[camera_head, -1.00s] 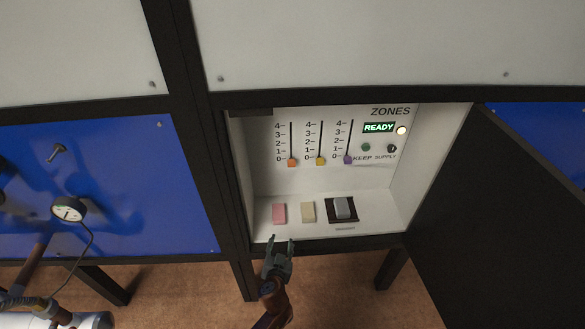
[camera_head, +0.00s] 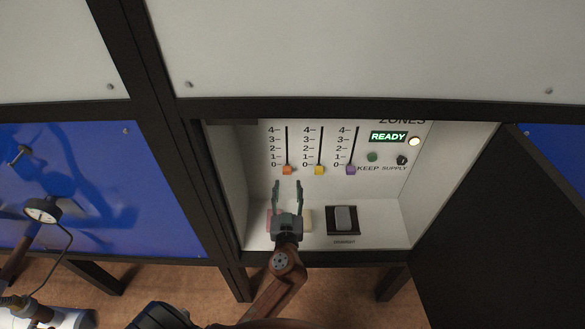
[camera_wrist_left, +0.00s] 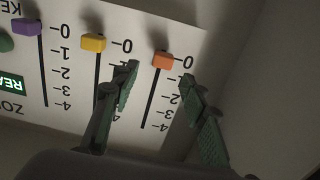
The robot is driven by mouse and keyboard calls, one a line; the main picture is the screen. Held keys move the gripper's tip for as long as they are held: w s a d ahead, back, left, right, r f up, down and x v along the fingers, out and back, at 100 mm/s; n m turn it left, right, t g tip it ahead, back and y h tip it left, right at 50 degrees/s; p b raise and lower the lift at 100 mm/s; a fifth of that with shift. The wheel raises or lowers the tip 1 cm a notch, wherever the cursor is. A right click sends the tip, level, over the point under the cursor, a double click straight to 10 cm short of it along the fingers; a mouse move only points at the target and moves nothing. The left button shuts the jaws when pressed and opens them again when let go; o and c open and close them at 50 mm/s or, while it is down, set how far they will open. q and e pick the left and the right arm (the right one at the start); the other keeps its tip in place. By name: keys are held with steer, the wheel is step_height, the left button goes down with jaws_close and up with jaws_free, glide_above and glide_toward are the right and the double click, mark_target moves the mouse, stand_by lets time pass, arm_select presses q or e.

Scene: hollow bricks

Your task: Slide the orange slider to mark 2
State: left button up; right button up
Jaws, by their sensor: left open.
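The orange slider (camera_head: 287,170) sits at mark 0, the bottom of the leftmost vertical slot on the white panel in the head view. Its marks run from 0 up to 4. My left gripper (camera_head: 286,184) is open and empty, just below the orange slider in that view. In the left wrist view, where the panel appears upside down, the orange slider (camera_wrist_left: 163,60) lies between the lines of the two open fingers (camera_wrist_left: 160,75), beyond their tips. I see no contact. My right gripper is not clearly in view.
A yellow slider (camera_head: 319,170) and a purple slider (camera_head: 351,170) stand at 0 to the right. A lit READY sign (camera_head: 388,137) is beside them. An open dark door (camera_head: 490,220) flanks the right.

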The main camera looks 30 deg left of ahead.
mark_target(287, 173)
arm_select(q)
steer(key=x, duration=0.5)
steer(key=shift+a+r, duration=0.1)
steer(key=shift+a, duration=0.1)
steer(key=shift+w+a, duration=0.2)
steer(key=shift+w, duration=0.1)
steer(key=shift+w+a, duration=0.2)
steer(key=shift+w, duration=0.1)
steer(key=c, duration=0.7)
jaws_close()
arm_select(e)
steer(key=shift+s+r, duration=0.25)
steer(key=shift+s, duration=0.9)
steer(key=shift+w, duration=0.15)
